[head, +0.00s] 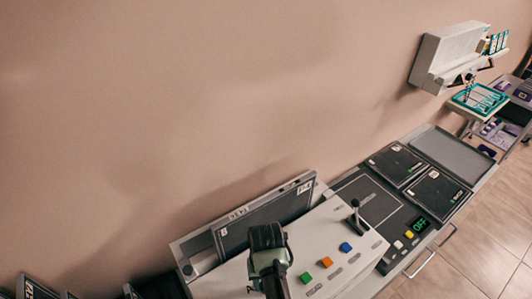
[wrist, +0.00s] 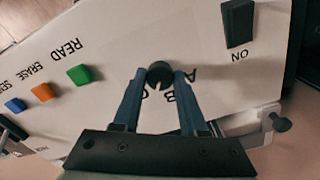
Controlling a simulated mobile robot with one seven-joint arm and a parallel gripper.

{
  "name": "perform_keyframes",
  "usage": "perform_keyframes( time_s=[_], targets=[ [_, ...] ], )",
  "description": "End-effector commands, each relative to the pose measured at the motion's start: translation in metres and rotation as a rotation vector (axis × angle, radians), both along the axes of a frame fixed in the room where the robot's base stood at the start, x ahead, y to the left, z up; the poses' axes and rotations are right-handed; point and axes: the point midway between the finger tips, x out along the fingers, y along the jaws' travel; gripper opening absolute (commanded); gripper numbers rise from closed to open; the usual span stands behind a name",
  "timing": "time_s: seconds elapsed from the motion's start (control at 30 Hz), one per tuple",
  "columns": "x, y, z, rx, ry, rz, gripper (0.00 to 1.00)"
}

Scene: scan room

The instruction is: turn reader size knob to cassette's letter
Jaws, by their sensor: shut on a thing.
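The reader (head: 335,240) is a pale sloped panel against the wall in the head view. Its dark round size knob (wrist: 159,72) sits between my gripper's (wrist: 161,77) two blue fingers, which are shut on it. Letters A and B show beside the knob in the wrist view; another letter is partly hidden. In the head view my gripper (head: 268,268) covers the knob. The knob's pointer is not clear.
Green (wrist: 79,74), orange (wrist: 42,93) and blue (wrist: 14,105) buttons line the panel beside READ, ERASE and another label. A black switch (wrist: 238,22) stands by ON.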

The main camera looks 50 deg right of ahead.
Motion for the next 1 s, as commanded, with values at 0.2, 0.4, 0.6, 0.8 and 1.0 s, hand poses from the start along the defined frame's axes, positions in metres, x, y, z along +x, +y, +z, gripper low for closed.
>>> perform_keyframes(
  time_s=[0.2,0.4,0.6,0.8,1.0],
  targets=[
    [0.0006,-0.0004,0.0026,-0.001,-0.001,0.204,0.0],
    [0.0008,-0.0006,0.0024,-0.001,-0.002,0.375,0.0],
    [0.0011,-0.0008,0.0019,-0.002,-0.002,0.505,0.0],
    [0.0013,-0.0009,0.0018,-0.002,-0.003,0.589,0.0],
    [0.0016,-0.0009,0.0016,-0.003,-0.004,0.626,0.0]
  ],
)
